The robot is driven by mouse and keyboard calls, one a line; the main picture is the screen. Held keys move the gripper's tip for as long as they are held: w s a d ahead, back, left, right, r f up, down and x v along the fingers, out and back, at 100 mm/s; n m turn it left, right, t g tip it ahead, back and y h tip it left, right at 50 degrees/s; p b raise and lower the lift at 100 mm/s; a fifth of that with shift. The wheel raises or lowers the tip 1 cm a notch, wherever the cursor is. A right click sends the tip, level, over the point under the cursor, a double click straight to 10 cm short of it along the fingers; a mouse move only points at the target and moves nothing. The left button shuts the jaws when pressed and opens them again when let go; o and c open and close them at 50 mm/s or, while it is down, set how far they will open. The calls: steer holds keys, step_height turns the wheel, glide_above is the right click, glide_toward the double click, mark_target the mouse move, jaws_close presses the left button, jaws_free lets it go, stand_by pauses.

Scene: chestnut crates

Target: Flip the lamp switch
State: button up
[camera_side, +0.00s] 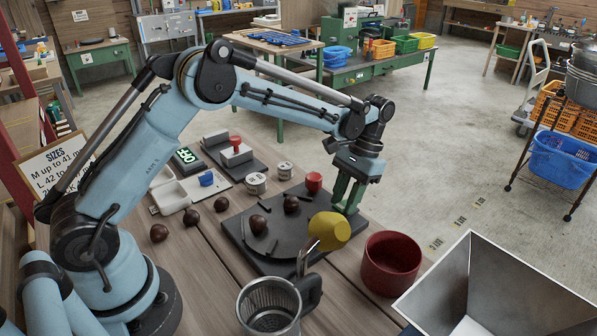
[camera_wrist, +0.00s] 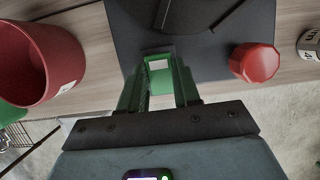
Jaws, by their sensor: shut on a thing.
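A yellow shade (camera_side: 330,230) on a bent metal neck (camera_side: 306,262), which looks like the lamp, leans over the near edge of a dark board (camera_side: 262,262). My gripper (camera_side: 346,208) points down at the board's right edge, just behind the shade, which partly hides the fingertips. In the wrist view my gripper (camera_wrist: 158,82) has its green fingers close around a small pale piece (camera_wrist: 158,65) with a dark part, at the edge of the board (camera_wrist: 220,60). I cannot tell whether this piece is the lamp switch, or which way it is set.
A red pot (camera_side: 391,262) stands right of the board, with a metal hopper (camera_side: 500,285) beyond. A red knob (camera_side: 314,182) stands at the board's back. Several chestnuts (camera_side: 258,224) lie on and beside the board. A steel strainer pot (camera_side: 270,305) stands in front.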

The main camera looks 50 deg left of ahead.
stand_by(0.3)
steer(key=o, duration=1.1)
steer(key=shift+c, duration=0.2)
steer(key=v, duration=1.2)
steer(key=shift+w, duration=0.15)
